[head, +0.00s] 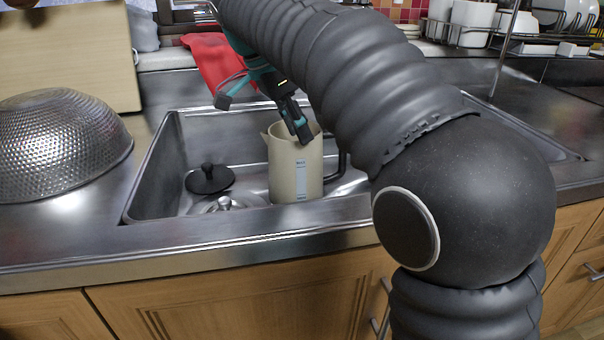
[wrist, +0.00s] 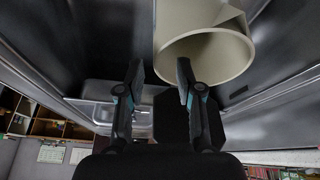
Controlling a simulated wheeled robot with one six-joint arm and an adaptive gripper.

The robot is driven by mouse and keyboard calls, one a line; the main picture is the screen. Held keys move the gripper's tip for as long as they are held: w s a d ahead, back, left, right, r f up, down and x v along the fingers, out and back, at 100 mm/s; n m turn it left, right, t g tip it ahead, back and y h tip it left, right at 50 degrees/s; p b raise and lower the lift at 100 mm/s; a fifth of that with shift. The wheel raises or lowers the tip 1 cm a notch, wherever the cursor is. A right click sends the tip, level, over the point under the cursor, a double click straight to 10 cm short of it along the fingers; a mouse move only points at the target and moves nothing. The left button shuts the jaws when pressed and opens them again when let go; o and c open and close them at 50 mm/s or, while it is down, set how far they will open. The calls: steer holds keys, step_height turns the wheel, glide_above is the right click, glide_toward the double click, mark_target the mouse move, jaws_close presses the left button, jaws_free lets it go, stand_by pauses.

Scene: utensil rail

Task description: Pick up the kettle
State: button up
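The kettle (head: 296,172) is a cream jug with a black handle on its right side. It stands upright in the sink, and its top looks open. In the wrist view the kettle (wrist: 226,52) shows its round open mouth, at upper right. My gripper (head: 262,117) is above the kettle's rim, with its fingers spread apart. One finger overlaps the rim in the head view; I cannot tell if it touches or reaches inside. In the wrist view my gripper (wrist: 160,76) has an empty gap, and the right finger overlaps the mouth. My arm hides part of the handle side.
A black lid with a knob (head: 209,179) lies in the sink (head: 160,190), left of the kettle. A metal colander (head: 58,143) sits upside down on the left counter. A red cloth (head: 212,62) lies behind the sink. A dish rack (head: 470,35) stands at back right.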

mark_target(308, 152)
steer(key=shift+b+x, duration=0.45)
steer(key=shift+x, duration=2.6)
steer(key=shift+a, duration=0.15)
jaws_close()
